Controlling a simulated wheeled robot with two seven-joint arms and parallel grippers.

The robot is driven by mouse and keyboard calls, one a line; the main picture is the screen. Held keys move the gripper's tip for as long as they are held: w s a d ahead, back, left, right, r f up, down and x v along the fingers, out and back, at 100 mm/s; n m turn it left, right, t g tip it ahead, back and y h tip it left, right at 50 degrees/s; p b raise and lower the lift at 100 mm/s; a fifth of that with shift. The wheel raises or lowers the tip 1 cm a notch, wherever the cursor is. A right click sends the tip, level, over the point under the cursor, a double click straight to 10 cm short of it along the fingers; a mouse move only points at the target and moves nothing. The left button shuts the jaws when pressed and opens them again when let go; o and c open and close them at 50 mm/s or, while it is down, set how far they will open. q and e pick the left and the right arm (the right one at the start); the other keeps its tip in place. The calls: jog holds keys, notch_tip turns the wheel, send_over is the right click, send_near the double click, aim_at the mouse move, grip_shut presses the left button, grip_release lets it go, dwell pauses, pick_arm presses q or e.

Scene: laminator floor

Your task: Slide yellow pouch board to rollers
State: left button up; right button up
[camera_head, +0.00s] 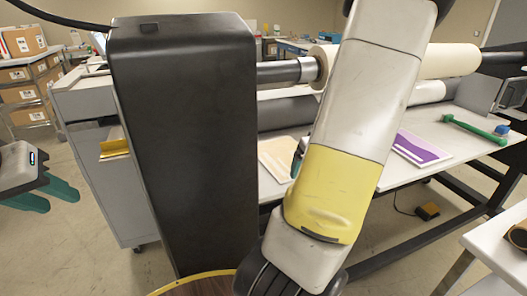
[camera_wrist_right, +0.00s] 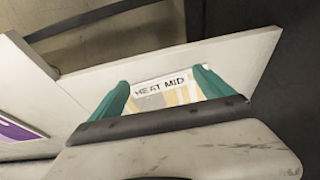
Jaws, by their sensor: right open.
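A pale tan board with a lighter border (camera_head: 277,158) lies on the white laminator table, partly hidden by my right arm; I cannot tell whether it is the yellow pouch board. In the right wrist view, a pale card marked HEAT MID (camera_wrist_right: 165,90) with tan-yellow patches shows between the teal fingers of my right gripper (camera_wrist_right: 165,90), which are apart. Contact is not clear. The rollers (camera_head: 450,61) run across behind the table. My left gripper (camera_head: 48,194) is open and empty at the far left, away from the table.
A purple and white board (camera_head: 421,149) lies right of my arm; it also shows in the right wrist view (camera_wrist_right: 18,131). A green-handled tool (camera_head: 474,129) and a blue item (camera_head: 502,130) lie farther right. A pedal (camera_head: 428,211) is on the floor. Boxes (camera_head: 25,75) stand at left.

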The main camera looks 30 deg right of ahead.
jog(key=shift+w, duration=0.1)
jog(key=shift+w+d, duration=0.1)
jog(key=shift+w, duration=0.85)
jog(key=shift+f, duration=1.55)
jog(key=shift+s, duration=0.3)
dwell(0.8)
jog(key=shift+w+a, duration=0.2)
jog(key=shift+a, duration=1.5)
jog(key=shift+w+d, duration=0.15)
jog(key=shift+w, duration=1.35)
jog(key=shift+s, duration=0.25)
jog(key=shift+d, duration=0.1)
